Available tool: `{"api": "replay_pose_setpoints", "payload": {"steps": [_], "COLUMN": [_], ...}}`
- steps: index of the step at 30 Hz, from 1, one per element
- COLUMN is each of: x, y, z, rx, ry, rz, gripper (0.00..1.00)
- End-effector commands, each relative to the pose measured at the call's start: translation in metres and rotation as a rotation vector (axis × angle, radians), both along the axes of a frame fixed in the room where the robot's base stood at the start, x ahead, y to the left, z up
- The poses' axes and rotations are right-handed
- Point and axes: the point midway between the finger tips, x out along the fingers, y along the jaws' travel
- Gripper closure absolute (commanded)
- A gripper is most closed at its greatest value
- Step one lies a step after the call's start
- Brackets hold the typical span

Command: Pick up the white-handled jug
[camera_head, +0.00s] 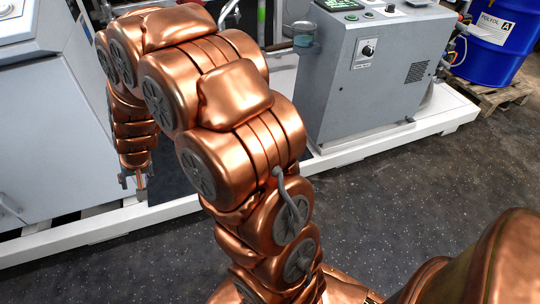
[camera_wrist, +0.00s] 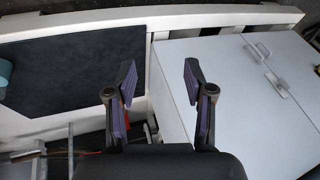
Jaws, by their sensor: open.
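No jug with a white handle can be made out in either view. A small teal, translucent container (camera_head: 304,38) is beside the grey machine in the head view, and no handle can be made out on it. A teal round thing (camera_wrist: 5,72) is cut off by the left edge of the wrist view; I cannot tell whether it is the same one. My gripper (camera_wrist: 159,75) is open and empty, with its purple-padded fingers apart. In the head view my gripper (camera_head: 138,181) hangs low at the left, beside the grey cabinet.
A grey machine (camera_head: 345,95) with a dial stands on a white frame (camera_head: 400,140). A blue drum (camera_head: 497,40) sits on a wooden pallet (camera_head: 490,95). In the wrist view, a dark mat (camera_wrist: 75,60) lies left and a pale cabinet (camera_wrist: 235,85) lies right. The speckled floor (camera_head: 410,190) is open.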

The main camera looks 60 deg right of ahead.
Motion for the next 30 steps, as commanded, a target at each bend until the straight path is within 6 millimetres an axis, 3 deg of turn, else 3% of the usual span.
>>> {"api": "replay_pose_setpoints", "payload": {"steps": [1, 6, 15, 23, 30], "x": [0.015, 0.064, 0.114, 0.116, 0.083], "y": [-0.011, -0.053, -0.151, -0.247, -0.332], "z": [-0.019, -0.058, -0.137, -0.206, -0.265], "rx": [-0.004, -0.035, -0.152, -0.317, -0.523], "ry": [-0.022, -0.119, -0.260, -0.355, -0.422], "rz": [-0.041, -0.190, -0.461, -0.686, -0.868], "gripper": [0.47, 0.47, 0.47, 0.47, 0.47]}}
